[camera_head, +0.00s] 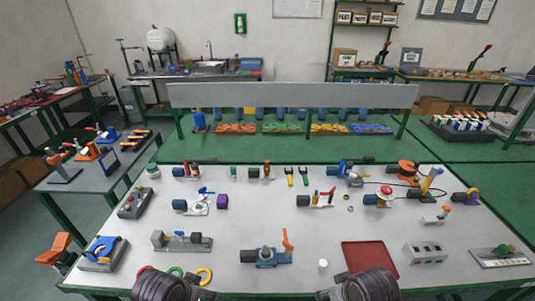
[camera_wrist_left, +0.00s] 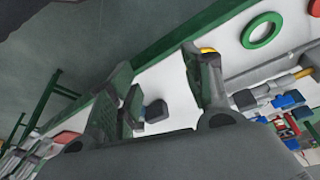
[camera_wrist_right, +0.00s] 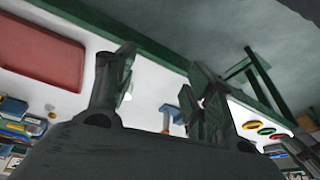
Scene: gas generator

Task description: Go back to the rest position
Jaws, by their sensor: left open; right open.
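My left gripper (camera_wrist_left: 160,75) is open in the left wrist view, its two fingers apart with nothing held between them. My right gripper (camera_wrist_right: 160,78) is also open and empty in the right wrist view. In the head view, dark rounded parts of both my arms show at the bottom edge, over the front edge of the white workbench (camera_head: 250,215); the fingertips cannot be made out there. The task names no object.
A red tray (camera_head: 370,258) lies near the right arm. A green ring (camera_head: 176,272) and a yellow ring (camera_head: 204,276) lie by the left arm. A blue clamp-like part (camera_head: 265,257) stands between the arms. Several parts cover the bench; a grey raised panel (camera_head: 290,96) stands behind.

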